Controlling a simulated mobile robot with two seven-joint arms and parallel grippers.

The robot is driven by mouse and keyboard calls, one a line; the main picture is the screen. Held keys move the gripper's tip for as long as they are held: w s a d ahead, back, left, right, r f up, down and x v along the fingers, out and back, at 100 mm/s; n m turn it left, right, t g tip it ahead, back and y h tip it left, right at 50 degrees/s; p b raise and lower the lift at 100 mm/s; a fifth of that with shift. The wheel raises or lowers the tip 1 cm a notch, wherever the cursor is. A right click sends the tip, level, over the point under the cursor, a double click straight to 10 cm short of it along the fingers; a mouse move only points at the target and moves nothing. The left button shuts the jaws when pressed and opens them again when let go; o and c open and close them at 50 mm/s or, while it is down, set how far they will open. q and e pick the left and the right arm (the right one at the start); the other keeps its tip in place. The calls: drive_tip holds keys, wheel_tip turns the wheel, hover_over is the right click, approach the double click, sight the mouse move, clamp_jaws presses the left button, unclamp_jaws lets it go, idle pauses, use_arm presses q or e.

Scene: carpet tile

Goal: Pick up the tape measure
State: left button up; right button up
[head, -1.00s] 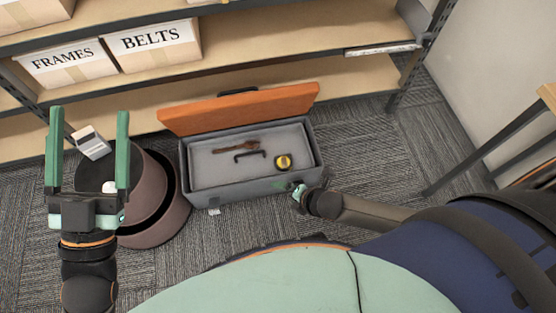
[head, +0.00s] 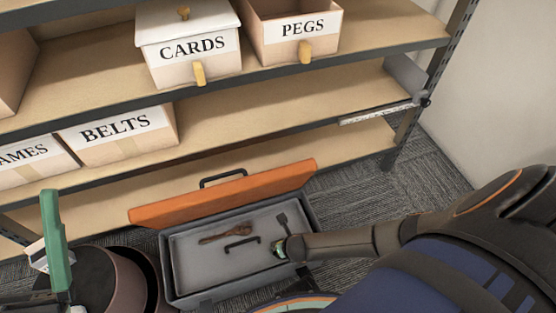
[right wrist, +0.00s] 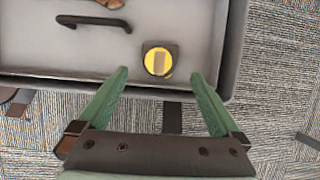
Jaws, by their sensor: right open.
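The tape measure (right wrist: 158,61), yellow and round-faced with a dark casing, lies on the grey floor of the open toolbox (head: 185,297), near its front wall. In the head view I cannot make it out behind my right gripper (head: 279,249). In the right wrist view my right gripper (right wrist: 158,75) is open and empty, its green fingertips either side of the tape measure's near edge, not closed on it. My left gripper (head: 55,240) is at the left edge of the head view; one green finger shows, with open space beside it, and the other is out of view.
A dark handle-shaped bar (head: 241,245) and a brown tool (head: 227,233) lie in the toolbox. Its orange lid (head: 230,196) stands open behind, near the low shelf. Brown round bins (head: 128,277) stand to its left.

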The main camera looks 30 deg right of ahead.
drive_tip(key=b+x, duration=0.1)
drive_tip(key=x, duration=0.1)
drive_tip(key=b+x, duration=0.2)
drive_tip(key=x, duration=0.1)
drive_tip(key=shift+s, duration=0.25)
drive_tip(key=shift+w+f+b, duration=0.35)
drive_tip(key=shift+f+b, duration=0.1)
drive_tip(key=shift+f, duration=0.2)
drive_tip(key=b+x, duration=0.4)
drive_tip(key=x, duration=0.1)
drive_tip(key=shift+s+f+b, duration=0.15)
drive_tip(key=shift+b, duration=0.15)
use_arm(q)
wheel_tip(320, 180, down, 10)
drive_tip(key=d, duration=0.1)
drive_tip(key=shift+d+g, duration=0.15)
drive_tip(key=shift+g, duration=0.15)
drive_tip(key=shift+w, duration=0.1)
use_arm(e)
drive_tip(key=shift+c, duration=0.2)
drive_tip(key=c, duration=1.3)
